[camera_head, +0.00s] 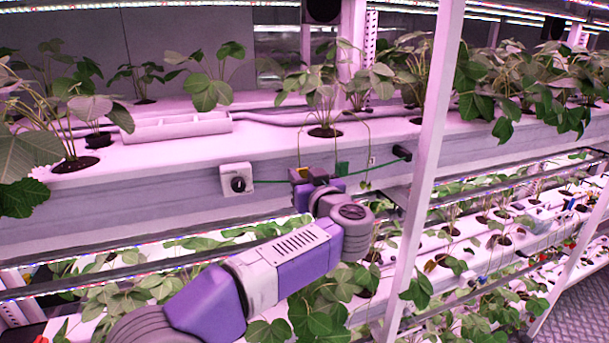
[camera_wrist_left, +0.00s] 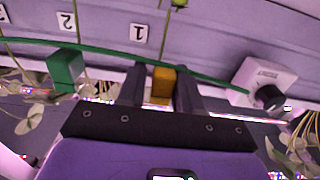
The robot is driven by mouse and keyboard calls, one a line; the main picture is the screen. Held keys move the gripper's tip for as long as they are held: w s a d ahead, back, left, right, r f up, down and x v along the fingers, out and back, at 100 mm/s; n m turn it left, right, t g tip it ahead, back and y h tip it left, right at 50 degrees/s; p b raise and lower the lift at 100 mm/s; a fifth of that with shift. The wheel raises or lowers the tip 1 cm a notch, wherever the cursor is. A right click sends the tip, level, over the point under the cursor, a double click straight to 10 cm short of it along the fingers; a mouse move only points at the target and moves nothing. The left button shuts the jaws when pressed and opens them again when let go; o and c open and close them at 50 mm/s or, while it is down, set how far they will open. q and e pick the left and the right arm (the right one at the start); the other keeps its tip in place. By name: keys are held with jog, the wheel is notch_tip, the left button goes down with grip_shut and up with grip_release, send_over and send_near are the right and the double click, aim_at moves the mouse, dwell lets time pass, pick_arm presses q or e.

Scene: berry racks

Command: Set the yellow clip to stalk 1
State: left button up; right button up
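The yellow clip (camera_wrist_left: 162,86) is between the two fingers of my left gripper (camera_wrist_left: 161,88), which look closed against its sides. It sits at the green line (camera_wrist_left: 110,50). Stalk 1 (camera_wrist_left: 163,32) hangs down just above the clip, beside the label 1 (camera_wrist_left: 139,32); whether the clip encloses it I cannot tell. In the head view my left gripper (camera_head: 308,176) is at the front face of the shelf, under a hanging plant, and largely covers the clip. My right gripper is not in view.
A green clip (camera_wrist_left: 64,70) is on the line near stalk 2 (camera_wrist_left: 74,28) and label 2 (camera_wrist_left: 66,21). A white box with a black knob (camera_head: 237,179) anchors the line's left end. A white post (camera_head: 430,140) stands to the right. Lower racks hold plants.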

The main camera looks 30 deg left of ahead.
pick_arm(q)
jog(key=shift+w+d, duration=0.1)
jog(key=shift+w, duration=0.05)
jog(key=b+v, duration=0.1)
jog(key=v, duration=0.6)
jog(key=shift+s+d, duration=0.2)
